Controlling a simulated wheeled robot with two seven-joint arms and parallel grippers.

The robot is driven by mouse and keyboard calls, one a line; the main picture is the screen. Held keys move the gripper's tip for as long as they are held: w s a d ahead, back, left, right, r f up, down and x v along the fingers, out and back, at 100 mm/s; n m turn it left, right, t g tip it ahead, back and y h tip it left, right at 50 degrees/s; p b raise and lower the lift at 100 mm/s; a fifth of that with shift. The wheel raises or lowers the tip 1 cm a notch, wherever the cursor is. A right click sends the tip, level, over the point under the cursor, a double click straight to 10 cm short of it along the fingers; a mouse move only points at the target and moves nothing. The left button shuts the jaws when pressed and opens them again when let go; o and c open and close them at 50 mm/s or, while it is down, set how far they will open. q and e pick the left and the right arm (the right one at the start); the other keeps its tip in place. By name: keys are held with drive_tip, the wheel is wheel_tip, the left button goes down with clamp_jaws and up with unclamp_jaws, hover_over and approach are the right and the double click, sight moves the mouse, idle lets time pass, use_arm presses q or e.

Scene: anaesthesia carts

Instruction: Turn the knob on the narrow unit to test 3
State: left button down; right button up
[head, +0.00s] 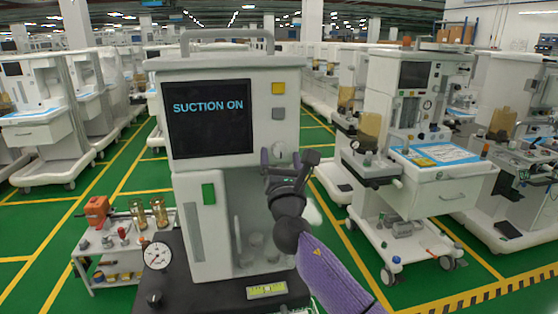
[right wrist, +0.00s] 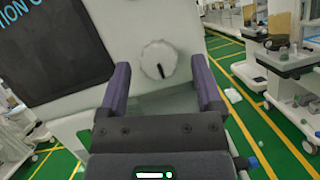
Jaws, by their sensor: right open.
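The narrow unit (head: 235,200) stands straight ahead, a pale upright cabinet whose dark screen (head: 209,118) reads "SUCTION ON". Its round white knob (head: 279,151) is on the front, below a grey button and partly hidden by my right gripper. In the right wrist view the knob (right wrist: 158,60) shows a short black mark near its lower edge. No position labels are readable around it. My right gripper (head: 289,160) is open in front of the knob. In the right wrist view its purple fingers (right wrist: 161,78) appear on either side of the knob, apart from it. My left gripper is out of view.
A yellow button (head: 278,88) and a grey button (head: 278,113) sit above the knob, and a green switch (head: 208,194) lower left. A pressure gauge (head: 157,255) is on the dark base. A wider white cart (head: 440,190) stands at right, beyond a floor gap.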

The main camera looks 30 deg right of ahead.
drive_tip(key=shift+w+d+r, duration=0.1)
drive_tip(key=shift+w, duration=0.1)
drive_tip(key=shift+c, duration=0.4)
clamp_jaws()
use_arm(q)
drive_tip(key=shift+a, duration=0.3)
